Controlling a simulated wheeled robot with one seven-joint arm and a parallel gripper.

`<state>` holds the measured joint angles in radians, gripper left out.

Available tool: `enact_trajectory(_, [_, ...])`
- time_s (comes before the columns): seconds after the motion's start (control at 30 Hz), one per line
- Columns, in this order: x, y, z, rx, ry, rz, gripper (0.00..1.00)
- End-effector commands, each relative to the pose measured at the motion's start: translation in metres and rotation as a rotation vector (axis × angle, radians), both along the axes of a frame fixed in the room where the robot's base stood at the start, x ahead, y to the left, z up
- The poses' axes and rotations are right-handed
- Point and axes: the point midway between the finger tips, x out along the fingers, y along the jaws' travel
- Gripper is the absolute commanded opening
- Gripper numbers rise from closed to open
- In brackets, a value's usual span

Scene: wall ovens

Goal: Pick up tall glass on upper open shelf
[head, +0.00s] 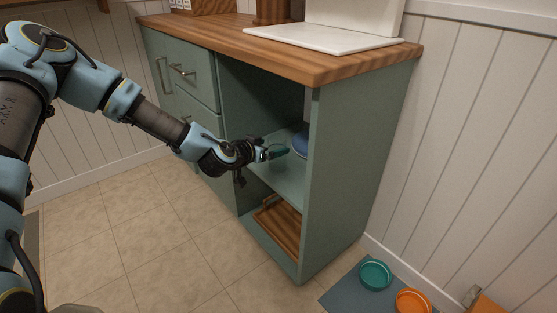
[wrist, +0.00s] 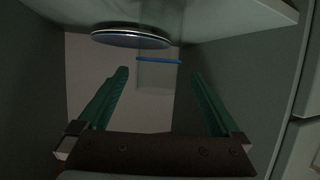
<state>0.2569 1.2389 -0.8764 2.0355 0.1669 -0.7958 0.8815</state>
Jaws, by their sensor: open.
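The tall glass (wrist: 160,76) is see-through with a blue band, and shows in the wrist view ahead of my fingers. It lies between the lines of the two fingers, beside a round blue-edged plate (wrist: 130,38). I cannot make out the glass in the head view. My gripper (wrist: 158,74) is open, with two green fingers apart and nothing held. In the head view my gripper (head: 277,152) reaches into the upper open shelf (head: 286,178) of the green cabinet, and the blue plate (head: 300,146) is partly hidden behind the side panel.
The cabinet's right side panel (head: 355,170) and the wooden countertop (head: 290,52) bound the shelf opening. Drawers (head: 190,75) stand to its left. A wooden tray (head: 280,225) lies in the lower compartment. Teal (head: 375,274) and orange (head: 412,301) bowls sit on a floor mat.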

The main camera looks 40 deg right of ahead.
Motion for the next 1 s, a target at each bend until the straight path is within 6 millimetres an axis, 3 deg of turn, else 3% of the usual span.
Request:
enact_trajectory(0.6, [0.013, -0.059, -0.028, 0.001, 0.002, 0.001, 1.0])
enact_trajectory(0.87, [0.014, -0.062, -0.028, 0.003, 0.002, 0.0, 1.0])
enact_trajectory(1.0, [0.014, -0.061, -0.028, 0.003, 0.002, 0.0, 0.85])
